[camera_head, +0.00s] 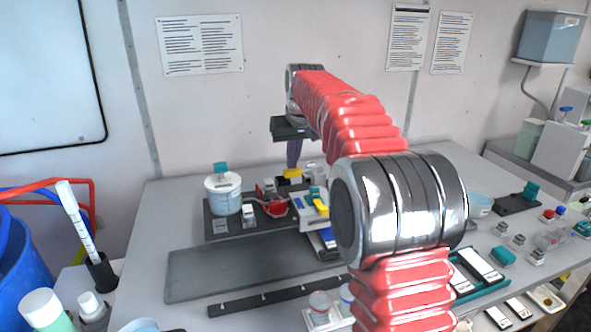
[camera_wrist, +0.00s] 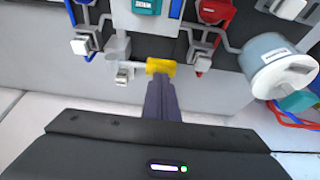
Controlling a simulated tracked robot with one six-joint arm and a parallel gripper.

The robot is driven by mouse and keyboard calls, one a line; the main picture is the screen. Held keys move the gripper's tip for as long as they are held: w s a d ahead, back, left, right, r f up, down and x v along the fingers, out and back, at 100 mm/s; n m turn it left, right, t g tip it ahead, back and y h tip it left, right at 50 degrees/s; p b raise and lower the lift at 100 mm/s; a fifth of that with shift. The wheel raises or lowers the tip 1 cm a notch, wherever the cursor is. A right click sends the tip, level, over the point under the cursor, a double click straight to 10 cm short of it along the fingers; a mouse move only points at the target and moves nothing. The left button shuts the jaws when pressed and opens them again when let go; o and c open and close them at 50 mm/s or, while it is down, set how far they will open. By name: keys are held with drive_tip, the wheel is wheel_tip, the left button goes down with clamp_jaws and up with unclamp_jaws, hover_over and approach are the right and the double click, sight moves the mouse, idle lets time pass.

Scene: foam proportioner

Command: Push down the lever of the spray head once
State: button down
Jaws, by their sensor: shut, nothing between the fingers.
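My gripper (camera_head: 293,164) points down over the back of the equipment on the bench, its dark fingers shut and empty. In the wrist view the closed fingertips (camera_wrist: 160,82) are at a small yellow part (camera_wrist: 160,66) beside a grey fitting. The yellow part (camera_head: 292,173) also shows just below the fingers in the head view. It may be the spray head's lever, but its shape does not settle this. I cannot tell whether the fingertips touch it or hover just above. The fingers hide part of it.
A white canister with a teal cap (camera_head: 223,194) stands left of the gripper. A bare dark grey mat (camera_head: 220,268) lies nearer. My arm hides part of the bench at right.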

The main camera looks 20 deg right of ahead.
sight(292, 171)
drive_tip(key=shift+f, duration=1.1)
drive_tip(key=shift+r, duration=3.95)
drive_tip(key=shift+s+r, duration=0.1)
